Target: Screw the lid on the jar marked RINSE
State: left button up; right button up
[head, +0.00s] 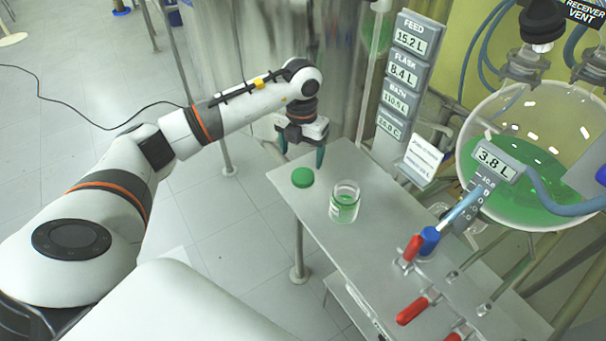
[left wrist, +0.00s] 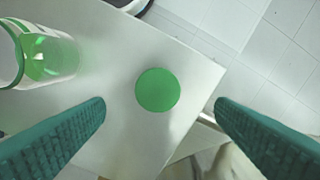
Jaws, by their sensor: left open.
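A green lid (head: 302,177) lies on the grey metal table near its left corner. A clear glass jar (head: 344,203) with green liquid stands open and upright to the right of the lid, apart from it. No writing on the jar is legible. My left gripper (head: 302,157) is open and empty, above and just behind the lid. In the left wrist view the lid (left wrist: 158,90) shows between the two teal fingers, beyond their tips, and the jar (left wrist: 38,55) is at the upper left. My right gripper is in neither view.
The table (head: 385,240) carries red-handled valves (head: 412,311) and a blue fitting (head: 429,240) at its right. Display boxes (head: 405,75) and a small sign (head: 423,160) stand behind. A large glass vessel (head: 545,130) with green liquid hangs at right. Floor at left is mostly clear.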

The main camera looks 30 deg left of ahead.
aim_at(303, 176)
pick_arm(q)
jog(key=shift+f, duration=1)
jog(key=shift+d+f+p, duration=0.1)
jog(key=shift+f+p, duration=0.6)
jog(key=shift+f, duration=1.9)
jog(key=c, duration=1)
